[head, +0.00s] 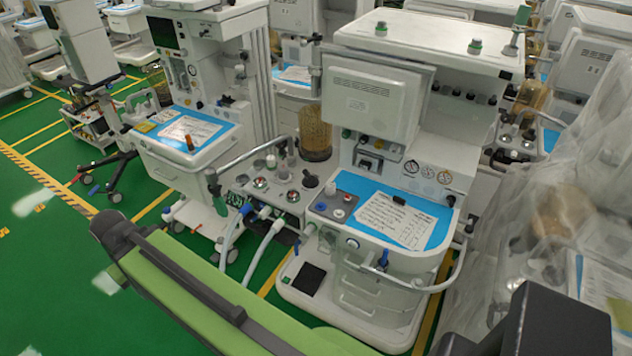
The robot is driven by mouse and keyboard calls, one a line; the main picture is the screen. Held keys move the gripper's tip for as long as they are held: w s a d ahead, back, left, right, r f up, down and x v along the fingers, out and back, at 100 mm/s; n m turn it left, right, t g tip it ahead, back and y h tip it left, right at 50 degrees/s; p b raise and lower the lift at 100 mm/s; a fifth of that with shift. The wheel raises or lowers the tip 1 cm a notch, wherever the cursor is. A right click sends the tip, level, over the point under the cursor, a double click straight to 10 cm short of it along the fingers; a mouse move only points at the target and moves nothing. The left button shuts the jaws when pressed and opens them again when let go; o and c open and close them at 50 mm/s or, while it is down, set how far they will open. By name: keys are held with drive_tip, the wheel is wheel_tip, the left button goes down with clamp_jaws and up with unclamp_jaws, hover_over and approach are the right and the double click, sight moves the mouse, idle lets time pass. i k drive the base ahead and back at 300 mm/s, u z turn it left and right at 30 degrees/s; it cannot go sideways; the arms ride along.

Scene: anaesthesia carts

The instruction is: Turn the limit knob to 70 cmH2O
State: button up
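The near anaesthesia cart (385,255) stands in the middle, with a blue worktop bearing a paper sheet. At its left is a breathing-circuit block (268,207) with several small knobs and round gauge-like caps on top. A black knob (310,180) and a pale knob (331,187) stand at this block's right end. I cannot tell which knob is the limit knob, and no scale or setting is readable at this size. A clear canister with tan granules (314,133) rises behind the block. My gripper is not clearly seen; a green and black link of mine crosses the lower foreground.
White hoses (262,250) hang from the front of the block. A curved grey arm (250,152) extends above it. A second cart (185,140) stands to the left. Plastic-draped equipment (560,215) crowds the right. Open green floor (40,250) lies at the left.

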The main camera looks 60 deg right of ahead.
sight(283, 171)
drive_tip(key=z, duration=0.4)
drive_tip(key=k, duration=0.35)
drive_tip(key=u, duration=1.75)
drive_tip(key=i, duration=1.45)
drive_tip(key=z, duration=2.45)
drive_tip(key=i, duration=1.5)
drive_tip(key=u, duration=0.05)
